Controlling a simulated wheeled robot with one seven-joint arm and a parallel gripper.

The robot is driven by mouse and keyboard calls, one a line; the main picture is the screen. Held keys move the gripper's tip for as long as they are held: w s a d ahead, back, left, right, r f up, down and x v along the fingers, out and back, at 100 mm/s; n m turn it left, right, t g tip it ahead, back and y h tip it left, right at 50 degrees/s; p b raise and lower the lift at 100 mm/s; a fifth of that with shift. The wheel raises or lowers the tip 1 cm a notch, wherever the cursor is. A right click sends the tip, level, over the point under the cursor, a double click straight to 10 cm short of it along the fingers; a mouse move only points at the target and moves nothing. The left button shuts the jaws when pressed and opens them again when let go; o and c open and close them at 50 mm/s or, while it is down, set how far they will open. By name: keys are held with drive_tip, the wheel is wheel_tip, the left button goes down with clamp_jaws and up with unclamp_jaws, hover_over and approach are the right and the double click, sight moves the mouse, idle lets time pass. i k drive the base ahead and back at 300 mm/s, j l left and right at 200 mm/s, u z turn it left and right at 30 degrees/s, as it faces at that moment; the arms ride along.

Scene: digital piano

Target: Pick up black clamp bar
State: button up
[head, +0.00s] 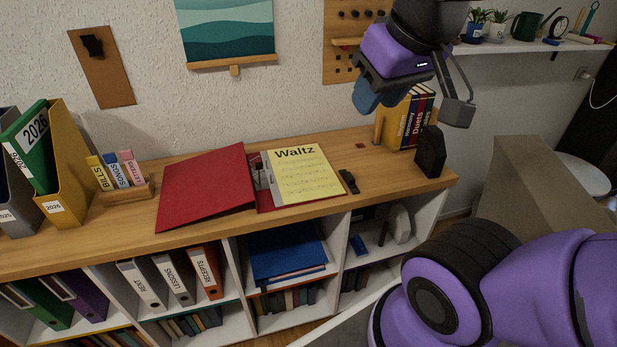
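A small black bar (349,181), which looks like the clamp bar, lies on the wooden shelf top just right of the yellow "Waltz" sheet (300,175). The sheet lies in an open red binder (205,188) with a metal ring mechanism (262,175). My gripper (416,103) is in the upper right of the head view, above and behind the shelf top, well apart from the bar. Its two fingers are spread wide with nothing visible between them. Nothing covers the black bar.
Upright books (408,120) and a black block-like holder (430,151) stand at the shelf's right end. The wood around the bar is mostly clear. A wall shelf (540,46) is upper right.

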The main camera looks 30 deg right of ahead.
sight(347, 176)
drive_tip(key=i+j+z, duration=0.35)
drive_tip(key=i, duration=0.2)
drive_tip(key=z, duration=1.25)
